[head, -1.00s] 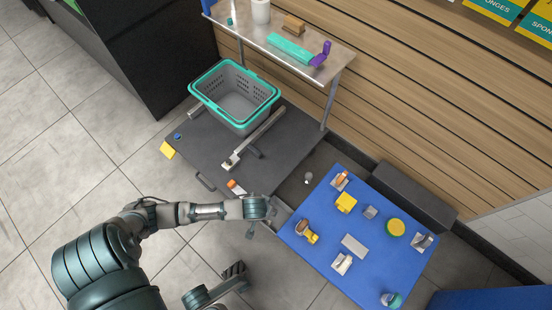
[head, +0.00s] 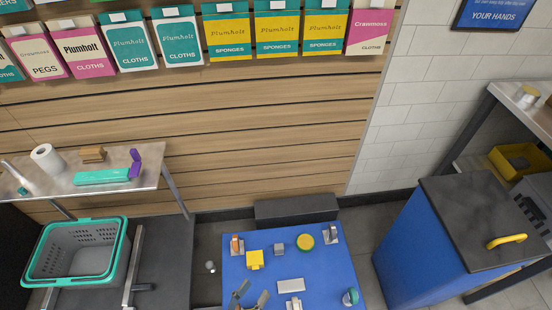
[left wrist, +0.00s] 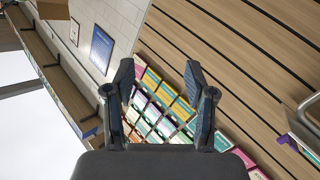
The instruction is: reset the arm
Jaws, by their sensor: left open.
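My left gripper (head: 250,295) shows at the bottom edge of the head view, in front of the near part of the blue table top (head: 342,268). Its two dark fingers point up and stand apart, with nothing between them. In the left wrist view the open fingers (left wrist: 160,78) frame the slatted wall and its hanging packets; the jaw is empty. The rest of my left arm is out of the head view. My right gripper is not in view.
A grey basket (head: 75,262) with teal rim stands left below a shelf (head: 70,185). A blue cabinet (head: 405,265) stands right.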

